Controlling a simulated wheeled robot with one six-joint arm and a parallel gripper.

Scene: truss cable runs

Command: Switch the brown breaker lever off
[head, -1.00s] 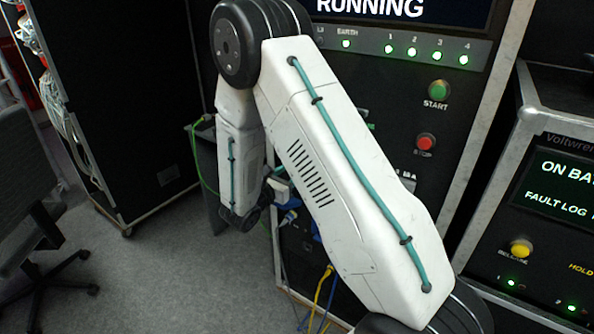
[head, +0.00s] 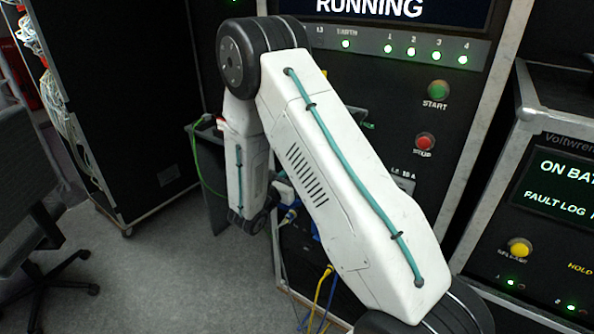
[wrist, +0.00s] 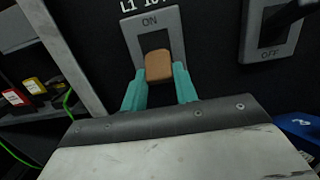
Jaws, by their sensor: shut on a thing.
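The brown breaker lever (wrist: 158,66) sits in a grey surround (wrist: 140,26) marked ON at its top, in the wrist view. The text L1 shows above it. My gripper (wrist: 160,85) has its two teal fingers on either side of the lever's lower part, shut on it. The lever covers the lower part of its slot, and the fingers hide the bottom of the surround. In the head view my arm hides the lever and the gripper.
A second breaker with a black lever (wrist: 288,14) and an OFF mark is to the right in the wrist view. A blue connector (wrist: 298,128) sits lower right. A green START button (head: 438,90) and red STOP button (head: 425,142) are on the panel.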

